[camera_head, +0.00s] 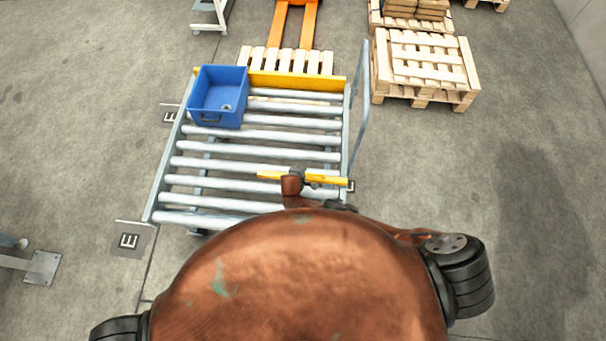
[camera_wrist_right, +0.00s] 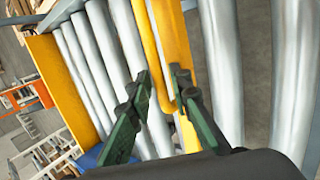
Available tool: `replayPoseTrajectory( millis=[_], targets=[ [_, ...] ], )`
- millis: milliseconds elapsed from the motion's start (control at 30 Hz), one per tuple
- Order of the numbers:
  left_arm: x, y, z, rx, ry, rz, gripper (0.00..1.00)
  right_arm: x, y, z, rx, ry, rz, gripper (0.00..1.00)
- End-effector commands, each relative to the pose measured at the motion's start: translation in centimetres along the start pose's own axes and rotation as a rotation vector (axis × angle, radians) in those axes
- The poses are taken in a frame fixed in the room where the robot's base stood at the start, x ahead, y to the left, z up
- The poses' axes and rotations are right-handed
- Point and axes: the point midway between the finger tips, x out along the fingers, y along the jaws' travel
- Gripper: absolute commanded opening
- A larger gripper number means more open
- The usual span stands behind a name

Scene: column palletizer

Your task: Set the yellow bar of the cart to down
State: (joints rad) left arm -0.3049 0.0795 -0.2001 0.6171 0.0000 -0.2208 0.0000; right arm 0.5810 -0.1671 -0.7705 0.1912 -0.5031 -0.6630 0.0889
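The cart (camera_head: 160,190) is a metal roller frame below me in the head view. Its yellow bar (camera_head: 331,181) lies across the near rollers at the right; in the right wrist view the bar (camera_wrist_right: 163,35) runs from the top edge down between my fingers. I cannot tell surely whether it is raised or lowered. My right gripper (camera_wrist_right: 161,74) has its green fingers apart, one on each side of the bar, with a gap showing on the left side. In the head view my body partly hides this gripper. My left gripper is not in view.
A blue bin (camera_head: 220,92) stands on the rollers at the far left, near a yellow end plate (camera_head: 300,82). A tall metal handle frame (camera_head: 360,110) rises on the cart's right side. Wooden pallets (camera_head: 428,65) stand beyond at the right. The floor at right is clear.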

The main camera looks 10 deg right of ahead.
Motion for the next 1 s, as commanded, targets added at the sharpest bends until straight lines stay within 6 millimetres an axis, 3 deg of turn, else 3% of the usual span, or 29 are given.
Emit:
replayPoseTrajectory(
  millis=[100,567,1000],
  targets=[
    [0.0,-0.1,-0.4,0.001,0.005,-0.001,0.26,0.0,-0.1,0.1,0.001,-0.002,-0.001,0.27],
    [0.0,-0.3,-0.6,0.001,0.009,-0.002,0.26,-0.4,-0.6,-0.3,0.001,0.004,-0.008,0.27],
    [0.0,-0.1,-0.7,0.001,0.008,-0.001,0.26,-3.2,-0.2,0.0,0.004,0.0,-0.002,0.27]
  ],
)
